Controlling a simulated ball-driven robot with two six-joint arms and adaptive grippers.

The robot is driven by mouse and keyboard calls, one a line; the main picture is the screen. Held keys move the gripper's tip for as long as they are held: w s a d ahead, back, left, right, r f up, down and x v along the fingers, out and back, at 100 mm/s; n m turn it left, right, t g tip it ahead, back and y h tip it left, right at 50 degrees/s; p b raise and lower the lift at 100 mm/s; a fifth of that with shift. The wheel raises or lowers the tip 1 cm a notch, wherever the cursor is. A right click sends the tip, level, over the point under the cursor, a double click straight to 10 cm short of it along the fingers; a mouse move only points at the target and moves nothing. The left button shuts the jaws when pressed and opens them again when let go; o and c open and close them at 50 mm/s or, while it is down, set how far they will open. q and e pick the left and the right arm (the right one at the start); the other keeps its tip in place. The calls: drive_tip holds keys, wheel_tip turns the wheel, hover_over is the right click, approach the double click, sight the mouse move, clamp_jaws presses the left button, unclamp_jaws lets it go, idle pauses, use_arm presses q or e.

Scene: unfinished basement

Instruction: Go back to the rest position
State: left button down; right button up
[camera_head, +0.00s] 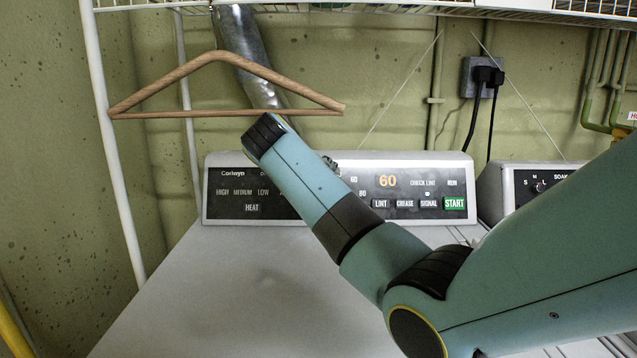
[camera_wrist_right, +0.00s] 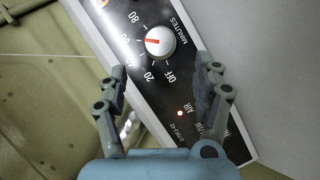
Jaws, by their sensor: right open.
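My right arm (camera_head: 310,190) comes in from the right in the head view and reaches over the dryer (camera_head: 190,300) toward its control panel (camera_head: 375,205). My right gripper (camera_wrist_right: 166,70) shows in the wrist view with its two fingers spread apart and nothing between them. A white timer dial (camera_wrist_right: 160,43) with a red pointer mark sits just beyond the fingertips, on the black panel face. No clear contact with the dial shows. In the head view the arm hides that part of the panel and most of the gripper. My left gripper is out of view.
A wooden hanger (camera_head: 180,76) hangs from the wire shelf (camera_head: 350,8) at the upper left, close to the arm's far end. Another machine's panel (camera_head: 520,185) stands at right. A wall outlet with black plugs (camera_head: 485,75) is behind. The dryer top at left is bare.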

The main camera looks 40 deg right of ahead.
drive_tip(key=shift+v, duration=1.35)
drive_tip(key=shift+f, duration=0.1)
